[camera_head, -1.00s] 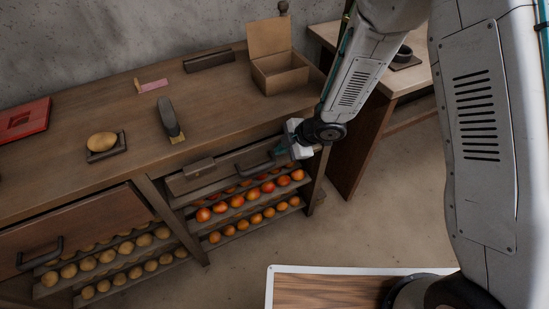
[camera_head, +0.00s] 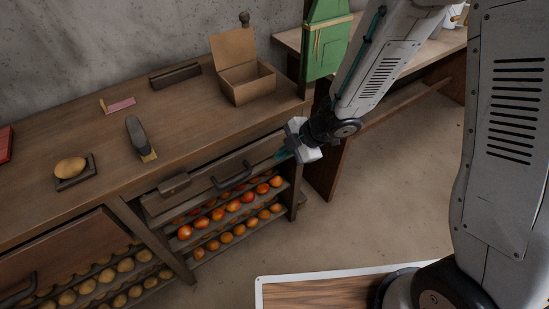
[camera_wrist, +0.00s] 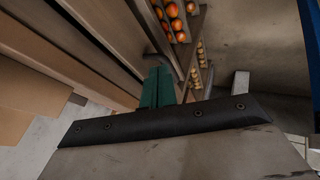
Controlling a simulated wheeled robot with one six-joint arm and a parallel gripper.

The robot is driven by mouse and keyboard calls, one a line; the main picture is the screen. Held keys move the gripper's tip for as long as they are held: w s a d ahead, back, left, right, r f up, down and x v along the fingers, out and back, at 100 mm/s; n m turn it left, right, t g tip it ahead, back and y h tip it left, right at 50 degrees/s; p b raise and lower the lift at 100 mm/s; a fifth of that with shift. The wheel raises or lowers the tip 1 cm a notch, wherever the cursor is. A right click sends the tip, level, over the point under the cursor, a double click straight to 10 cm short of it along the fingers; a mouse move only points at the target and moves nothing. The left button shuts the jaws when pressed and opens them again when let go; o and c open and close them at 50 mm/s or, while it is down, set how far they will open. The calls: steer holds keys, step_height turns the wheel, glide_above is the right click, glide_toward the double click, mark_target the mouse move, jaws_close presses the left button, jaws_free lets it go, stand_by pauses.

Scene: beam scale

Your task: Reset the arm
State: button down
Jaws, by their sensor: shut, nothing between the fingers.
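My gripper (camera_head: 284,155) hangs at the end of my arm, in front of the right part of the wooden counter (camera_head: 110,180). Its teal fingers point left, near a dark drawer handle (camera_head: 232,177) on the counter's front. The fingers are together with nothing between them. In the wrist view the teal fingers (camera_wrist: 157,88) also show, close to the counter front and a dark handle. I cannot tell from these views whether they touch it.
Tomatoes (camera_head: 232,206) and potatoes (camera_head: 110,272) fill racks under the counter. On top are an open wooden box (camera_head: 248,88), a plane-like tool (camera_head: 139,135) and a potato on a small tray (camera_head: 70,167). A green board (camera_head: 325,40) stands behind my arm.

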steer(key=shift+s+d+r, duration=0.1)
steer(key=shift+d+r, duration=0.2)
steer(key=shift+r, duration=0.1)
steer(key=w+d+r+m+t+h, duration=0.1)
steer(key=d+r+m+h, duration=0.1)
steer(key=d+m+h, duration=0.45)
steer(key=d+r+m+t+h, duration=0.1)
steer(key=d+r+m+h, duration=0.15)
steer(key=d, duration=0.65)
steer(key=s+d+r+m+g+h, duration=0.2)
steer(key=s+d+r+m, duration=0.3)
steer(key=d+r, duration=0.1)
steer(key=s+a+r+m+g+y, duration=0.1)
steer(key=s+r+m+y, duration=0.3)
steer(key=s+r+m, duration=0.4)
steer(key=shift+s+a+r+m, duration=0.35)
steer(key=shift+s+r, duration=3.15)
steer(key=shift+s, duration=2.15)
steer(key=shift+d, duration=0.1)
